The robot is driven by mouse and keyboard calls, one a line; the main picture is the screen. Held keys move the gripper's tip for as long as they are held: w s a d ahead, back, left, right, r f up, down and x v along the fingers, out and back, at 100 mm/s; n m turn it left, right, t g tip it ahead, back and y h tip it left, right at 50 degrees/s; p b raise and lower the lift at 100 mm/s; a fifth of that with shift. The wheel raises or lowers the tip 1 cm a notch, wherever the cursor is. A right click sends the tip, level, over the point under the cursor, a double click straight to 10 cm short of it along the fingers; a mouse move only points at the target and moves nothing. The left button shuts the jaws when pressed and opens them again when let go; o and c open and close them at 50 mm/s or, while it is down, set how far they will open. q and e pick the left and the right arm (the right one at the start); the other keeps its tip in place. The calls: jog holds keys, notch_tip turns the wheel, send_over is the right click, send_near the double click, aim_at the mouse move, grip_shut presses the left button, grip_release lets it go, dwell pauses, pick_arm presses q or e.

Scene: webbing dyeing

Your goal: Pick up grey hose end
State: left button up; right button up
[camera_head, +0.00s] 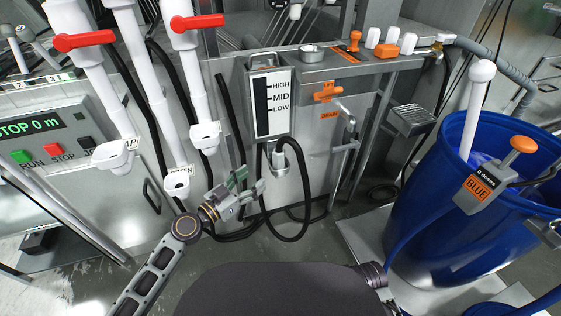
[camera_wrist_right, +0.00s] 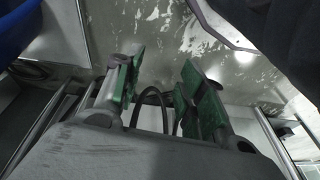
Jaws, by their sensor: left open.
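A light grey hose end (camera_head: 279,158) stands upright in a small holder on the front of the grey machine, with a black hose looping down beside it to the floor. My left gripper (camera_head: 246,188) is open and empty, a little left of and below that hose end, apart from it. My right gripper (camera_wrist_right: 155,92) shows in the right wrist view with its green-padded fingers apart and nothing between them. A dark hose loop (camera_wrist_right: 153,96) shows beyond these fingers; whether it is the same hose I cannot tell.
A blue barrel (camera_head: 440,225) with an orange-knobbed dispenser (camera_head: 490,180) stands at right. White pipes with red levers (camera_head: 85,41) hang at left, near a control panel (camera_head: 45,140). A ribbed grey hose (camera_head: 492,60) runs along the upper right.

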aim_at(275, 160)
pick_arm(q)
jog(key=shift+p+x, duration=0.95)
jog(key=shift+x, duration=2.9)
jog(key=shift+w+d, duration=0.15)
jog(key=shift+w, duration=0.1)
jog(key=shift+w+d, duration=0.1)
jog(key=shift+w, duration=0.05)
pick_arm(e)
jog(key=f, duration=0.3)
jog(key=shift+s+d+g, duration=0.3)
jog(key=shift+s, duration=0.05)
jog(key=shift+r, duration=0.1)
pick_arm(q)
jog(key=shift+w+d, duration=0.1)
